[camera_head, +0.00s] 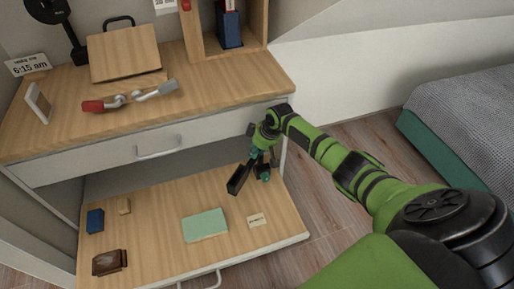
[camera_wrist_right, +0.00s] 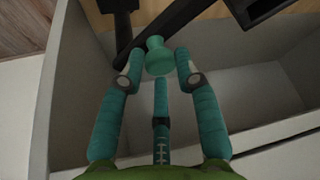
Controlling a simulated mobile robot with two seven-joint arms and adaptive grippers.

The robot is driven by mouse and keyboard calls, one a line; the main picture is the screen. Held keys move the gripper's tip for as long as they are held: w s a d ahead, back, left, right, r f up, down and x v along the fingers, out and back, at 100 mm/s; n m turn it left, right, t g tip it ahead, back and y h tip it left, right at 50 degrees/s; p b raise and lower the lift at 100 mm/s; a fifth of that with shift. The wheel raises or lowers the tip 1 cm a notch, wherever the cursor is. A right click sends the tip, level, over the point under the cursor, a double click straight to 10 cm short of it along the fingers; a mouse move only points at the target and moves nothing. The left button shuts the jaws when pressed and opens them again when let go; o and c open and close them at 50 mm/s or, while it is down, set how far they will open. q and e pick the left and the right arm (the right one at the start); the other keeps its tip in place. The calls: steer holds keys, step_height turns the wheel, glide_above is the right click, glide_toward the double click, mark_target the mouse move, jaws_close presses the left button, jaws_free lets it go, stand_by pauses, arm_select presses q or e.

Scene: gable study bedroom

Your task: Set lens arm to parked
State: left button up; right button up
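My right gripper (camera_head: 262,168) reaches down over the right end of the open lower drawer, below the desk's front edge. A black bar-like part (camera_head: 238,180), which may be the lens arm, stands beside its fingers. In the right wrist view, black bars (camera_wrist_right: 193,42) cross the top. A rounded teal knob (camera_wrist_right: 158,60) lies between the tips of my right gripper (camera_wrist_right: 158,70). The fingers are apart, with small gaps seeming to show beside the knob; contact is unclear. How the knob joins the bars is hidden. My left gripper is not in view.
The pulled-out lower drawer (camera_head: 155,215) holds a green book (camera_head: 205,225), a blue box (camera_head: 95,220), a brown item (camera_head: 109,262) and a small card (camera_head: 257,220). The desk top (camera_head: 215,88) carries a red-handled tool (camera_head: 93,106) and a wooden case (camera_head: 124,52). A bed (camera_head: 465,120) stands right.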

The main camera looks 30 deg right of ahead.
steer(key=shift+o, duration=1)
steer(key=shift+a, duration=0.15)
steer(key=shift+r, duration=0.25)
steer(key=v, duration=0.7)
steer(key=shift+r, duration=0.25)
steer(key=shift+s, duration=0.15)
